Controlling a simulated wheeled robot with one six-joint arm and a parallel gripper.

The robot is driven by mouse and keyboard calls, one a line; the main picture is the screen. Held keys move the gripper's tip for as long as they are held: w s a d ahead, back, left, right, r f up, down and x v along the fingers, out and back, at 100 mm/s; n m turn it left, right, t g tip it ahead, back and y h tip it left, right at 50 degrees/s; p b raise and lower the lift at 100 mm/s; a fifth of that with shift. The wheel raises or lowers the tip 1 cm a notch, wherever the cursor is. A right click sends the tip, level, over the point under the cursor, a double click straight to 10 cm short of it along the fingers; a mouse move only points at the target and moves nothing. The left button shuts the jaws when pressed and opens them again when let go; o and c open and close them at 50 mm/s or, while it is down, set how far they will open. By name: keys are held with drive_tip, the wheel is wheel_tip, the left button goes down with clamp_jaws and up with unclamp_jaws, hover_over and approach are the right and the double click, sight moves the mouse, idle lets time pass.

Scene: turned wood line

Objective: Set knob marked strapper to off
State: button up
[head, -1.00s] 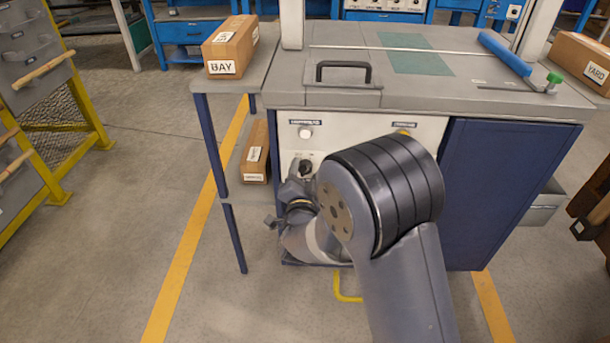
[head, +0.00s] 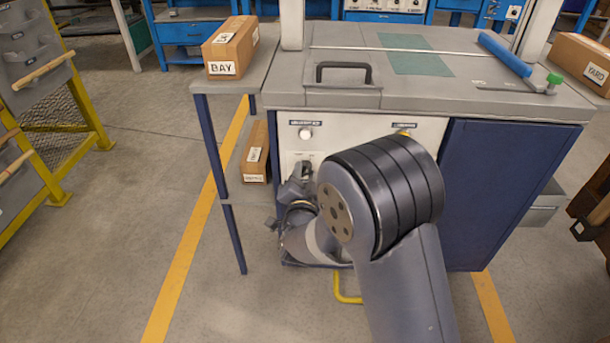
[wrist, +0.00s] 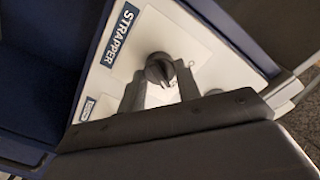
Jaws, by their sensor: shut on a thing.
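The strapper knob (wrist: 159,67) is a round black knob on a white panel beside a dark blue label reading STRAPPER (wrist: 121,35). Small marks sit by the knob, too small to read. My gripper (wrist: 160,82) is at the knob with a finger on each side, shut on it. In the head view my gripper (head: 303,172) is at the lower left of the white panel (head: 345,132) and hides the knob there. Which mark the knob points at I cannot tell.
A white button (head: 305,133) sits above the gripper, and a yellow one (head: 403,133) is at the panel's upper right. A shelf stand holding a BAY box (head: 232,50) and a lower box (head: 256,155) is close on the left. A blue door (head: 505,190) is at right.

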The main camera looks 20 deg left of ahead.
drive_tip(key=n, duration=0.5)
drive_tip(key=n+p, duration=0.1)
drive_tip(key=n, duration=0.5)
drive_tip(key=shift+a+p, duration=0.1)
drive_tip(key=shift+p, duration=0.25)
drive_tip(key=shift+n, duration=0.3)
drive_tip(key=o, duration=1)
drive_tip(key=p+v, duration=0.2)
drive_tip(key=v, duration=0.9)
drive_tip(key=shift+w+a, duration=0.1)
drive_tip(key=shift+w, duration=0.05)
